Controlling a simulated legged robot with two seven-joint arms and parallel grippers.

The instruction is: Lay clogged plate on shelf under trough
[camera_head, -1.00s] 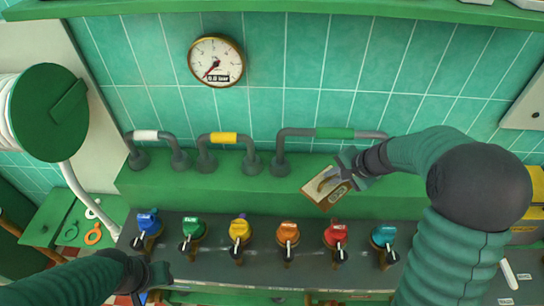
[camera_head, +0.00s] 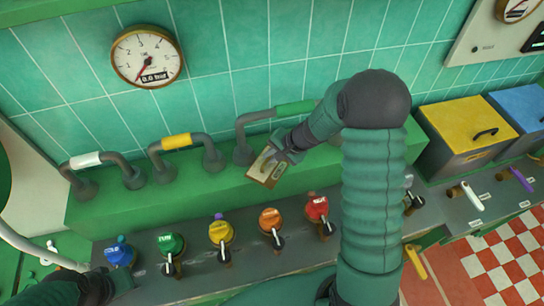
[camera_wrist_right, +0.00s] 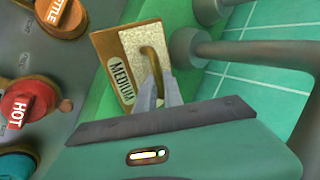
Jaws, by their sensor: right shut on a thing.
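The plate (camera_head: 266,167) is a small tan rectangle with a speckled pale patch, a brass loop handle and a "MEDIUM" label; it also fills the upper middle of the right wrist view (camera_wrist_right: 113,58). My right gripper (camera_head: 283,152) is shut on the plate's handle (camera_wrist_right: 152,58) and holds the plate, tilted, by the green ledge (camera_head: 212,186) behind the valves. My left gripper (camera_head: 105,286) is at the bottom left, partly cut off; its jaws are unclear. I cannot make out a shelf under a trough.
A row of coloured valves, including a red one (camera_head: 317,209) and a green one (camera_head: 171,245), lines the grey counter. Grey pipe handles (camera_head: 177,142) rise from the ledge. A yellow-lidded bin (camera_head: 468,128) and a blue-lidded bin (camera_head: 522,106) stand at right. Checkered floor (camera_head: 500,270) shows lower right.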

